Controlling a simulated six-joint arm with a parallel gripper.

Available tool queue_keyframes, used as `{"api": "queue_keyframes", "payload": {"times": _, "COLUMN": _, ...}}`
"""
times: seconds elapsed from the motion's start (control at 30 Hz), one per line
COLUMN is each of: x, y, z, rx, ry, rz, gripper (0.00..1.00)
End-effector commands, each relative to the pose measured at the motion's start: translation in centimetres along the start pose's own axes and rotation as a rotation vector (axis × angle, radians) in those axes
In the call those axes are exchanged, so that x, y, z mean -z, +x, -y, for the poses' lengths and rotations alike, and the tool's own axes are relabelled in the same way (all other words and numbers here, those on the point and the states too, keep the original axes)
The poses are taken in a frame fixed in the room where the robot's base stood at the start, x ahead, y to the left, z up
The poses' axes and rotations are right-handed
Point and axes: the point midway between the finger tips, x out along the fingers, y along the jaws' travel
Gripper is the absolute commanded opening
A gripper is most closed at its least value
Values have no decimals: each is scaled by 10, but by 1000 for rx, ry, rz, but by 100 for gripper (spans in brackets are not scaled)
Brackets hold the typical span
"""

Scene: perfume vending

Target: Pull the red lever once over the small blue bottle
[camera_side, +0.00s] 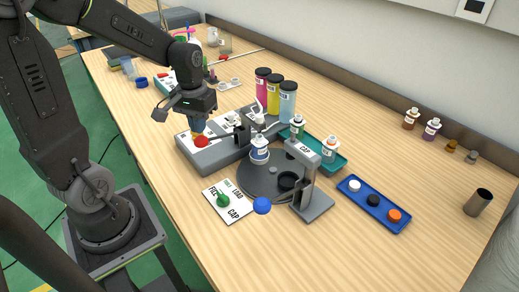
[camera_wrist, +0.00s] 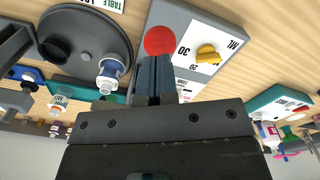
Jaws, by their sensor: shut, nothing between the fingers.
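The red lever's round knob (camera_side: 201,142) sits at the front of the grey dispenser base, and it also shows in the wrist view (camera_wrist: 159,40). My gripper (camera_side: 199,128) is shut and empty, with its blue fingertips pointing down just above or beside the knob; I cannot tell whether they touch it. In the wrist view the fingers (camera_wrist: 153,62) end close to the knob's edge. The small blue bottle (camera_side: 259,153), with a white top, stands upright on the dark round turntable (camera_side: 250,183) near the dispenser. It also shows in the wrist view (camera_wrist: 109,73).
Pink, yellow and light blue cylinders (camera_side: 288,98) stand behind the dispenser. A grey capping stand (camera_side: 308,185) rises at the turntable's right. A teal tray (camera_side: 338,163) and a blue cap tray (camera_side: 374,205) lie further right. A sign card (camera_side: 236,212) lies in front.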

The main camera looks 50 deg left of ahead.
Motion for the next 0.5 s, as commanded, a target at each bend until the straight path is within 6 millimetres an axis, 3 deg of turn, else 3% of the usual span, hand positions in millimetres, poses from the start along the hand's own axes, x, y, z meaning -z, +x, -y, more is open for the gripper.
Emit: {"api": "queue_keyframes", "payload": {"times": 0.5, "x": 0, "y": 20, "z": 0, "rx": 0, "ry": 0, "rz": 2, "gripper": 0}}
